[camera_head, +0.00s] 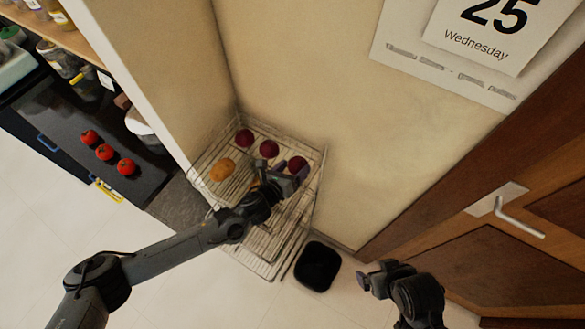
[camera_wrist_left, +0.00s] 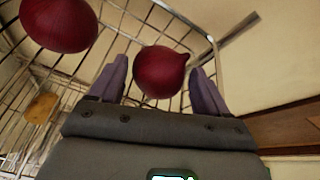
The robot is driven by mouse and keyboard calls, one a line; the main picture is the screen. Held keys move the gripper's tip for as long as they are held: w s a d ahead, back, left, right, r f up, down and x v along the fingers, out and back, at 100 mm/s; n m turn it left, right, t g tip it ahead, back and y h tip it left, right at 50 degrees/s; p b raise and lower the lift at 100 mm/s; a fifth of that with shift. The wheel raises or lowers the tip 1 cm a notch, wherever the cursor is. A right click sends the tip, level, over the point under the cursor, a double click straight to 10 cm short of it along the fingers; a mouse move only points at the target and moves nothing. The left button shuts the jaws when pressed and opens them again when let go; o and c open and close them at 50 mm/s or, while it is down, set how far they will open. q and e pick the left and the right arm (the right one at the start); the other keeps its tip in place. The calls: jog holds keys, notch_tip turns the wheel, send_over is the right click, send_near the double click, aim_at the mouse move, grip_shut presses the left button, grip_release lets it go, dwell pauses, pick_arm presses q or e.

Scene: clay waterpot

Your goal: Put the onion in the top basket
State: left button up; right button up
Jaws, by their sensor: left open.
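Three dark red onions sit in the top wire basket (camera_head: 246,153): one at the back left (camera_head: 244,137), one in the middle (camera_head: 268,149) and one at the right (camera_head: 297,164). My left gripper (camera_head: 288,172) is over the basket at the right onion. In the left wrist view that onion (camera_wrist_left: 161,72) lies between the two open fingers, with gaps at both sides; another onion (camera_wrist_left: 60,22) is at the upper left. My right gripper (camera_head: 377,278) is low at the right, away from the basket, and its jaw opening is unclear.
A potato-like brown item (camera_head: 221,169) lies at the basket's left. A lower wire basket is partly hidden by my left arm. A black bin (camera_head: 317,266) stands on the floor. Three tomatoes (camera_head: 105,152) lie on a dark counter. Walls stand behind the rack; a wooden door (camera_head: 470,240) is right.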

pick_arm(q)
jog(key=shift+v, duration=3.8)
jog(key=shift+r, duration=0.15)
